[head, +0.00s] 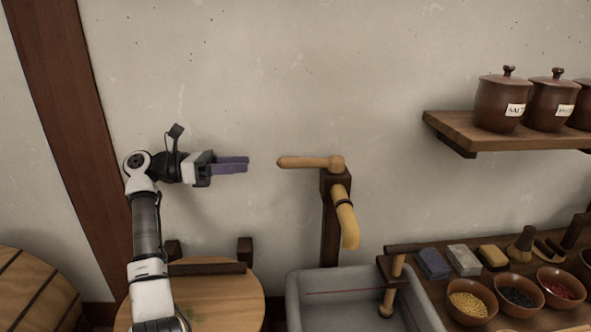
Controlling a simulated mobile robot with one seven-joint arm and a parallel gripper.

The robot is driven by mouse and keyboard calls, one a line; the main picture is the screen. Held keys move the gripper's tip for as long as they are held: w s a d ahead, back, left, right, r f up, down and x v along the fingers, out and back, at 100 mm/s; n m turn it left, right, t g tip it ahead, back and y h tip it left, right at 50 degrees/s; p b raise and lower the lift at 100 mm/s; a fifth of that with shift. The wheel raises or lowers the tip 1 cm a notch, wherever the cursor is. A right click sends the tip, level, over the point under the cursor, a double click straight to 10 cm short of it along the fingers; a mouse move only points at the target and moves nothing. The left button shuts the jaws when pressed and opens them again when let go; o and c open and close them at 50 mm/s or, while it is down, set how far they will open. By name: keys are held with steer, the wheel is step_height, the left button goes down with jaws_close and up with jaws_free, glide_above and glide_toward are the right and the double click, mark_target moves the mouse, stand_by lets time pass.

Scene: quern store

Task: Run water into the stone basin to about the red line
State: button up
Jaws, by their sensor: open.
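A wooden tap stands on a dark post (331,225) against the wall. Its handle (308,162) points left and its curved pale spout (347,225) hangs down. The grey stone basin (297,308) is below the spout, cut off by the bottom edge of the view. A thin red line (340,291) runs along its inner back wall. I see no stream from the spout, and cannot tell whether water is in the basin. My gripper (247,164) with purple fingers is open and empty, a little left of the handle tip, and appears not to touch it.
A round wooden lid or board (235,300) lies below my arm. A wooden peg-handled piece (397,270) stands at the basin's right edge. Right are bowls (468,300) and blocks (434,264) on a counter; above, a shelf (455,130) holds lidded jars (499,100).

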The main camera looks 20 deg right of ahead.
mark_target(297, 163)
steer(key=p+x, duration=0.4)
steer(key=x, duration=0.9)
steer(key=shift+s+d+f, duration=0.1)
steer(key=shift+s+d, duration=0.1)
steer(key=shift+d, duration=0.1)
jaws_close()
